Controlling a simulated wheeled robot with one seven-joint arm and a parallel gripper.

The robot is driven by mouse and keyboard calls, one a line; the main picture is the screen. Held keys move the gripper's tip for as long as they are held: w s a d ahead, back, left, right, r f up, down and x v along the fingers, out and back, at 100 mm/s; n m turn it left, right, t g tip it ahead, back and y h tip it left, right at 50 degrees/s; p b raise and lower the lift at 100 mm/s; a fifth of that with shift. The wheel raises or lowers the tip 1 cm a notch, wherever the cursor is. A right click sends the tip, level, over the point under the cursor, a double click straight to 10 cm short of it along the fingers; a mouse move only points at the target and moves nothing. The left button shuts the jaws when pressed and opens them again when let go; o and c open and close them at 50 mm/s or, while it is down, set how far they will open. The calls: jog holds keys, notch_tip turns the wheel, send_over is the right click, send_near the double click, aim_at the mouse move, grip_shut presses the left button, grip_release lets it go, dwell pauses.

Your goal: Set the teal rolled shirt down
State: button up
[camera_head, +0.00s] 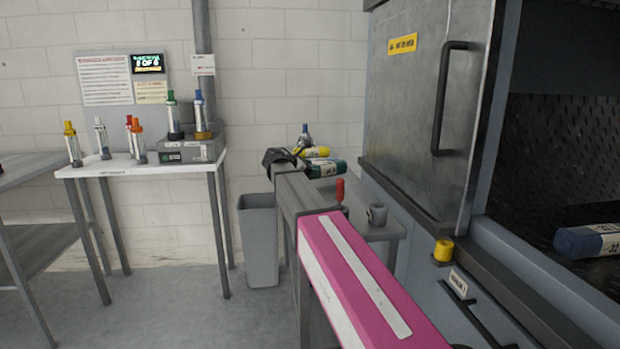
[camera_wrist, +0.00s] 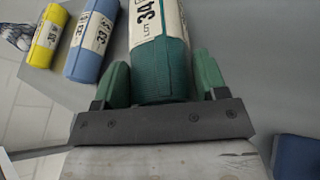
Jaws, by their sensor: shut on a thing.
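The teal rolled shirt (camera_wrist: 160,72), with a white band marked 34, lies between the green finger pads of my gripper (camera_wrist: 163,82) in the wrist view. The pads close on its two sides near one end. In the head view the teal roll (camera_head: 327,169) is over the small grey table (camera_head: 375,226) by the wall, with my gripper (camera_head: 292,163) at its left end. My arm hides part of the table. I cannot tell whether the roll touches the tabletop.
A blue roll (camera_wrist: 92,42) and a yellow roll (camera_wrist: 47,36) lie left of the teal one in the wrist view. A dark blue roll (camera_wrist: 297,157) is at lower right. A grey mug (camera_head: 377,214) and a red object (camera_head: 340,189) stand on the table. The washer door (camera_head: 425,110) rises at right.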

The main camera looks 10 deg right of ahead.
jog(key=shift+f, duration=1.5)
jog(key=o, duration=1)
jog(key=shift+f, duration=0.1)
jog(key=v, duration=1.2)
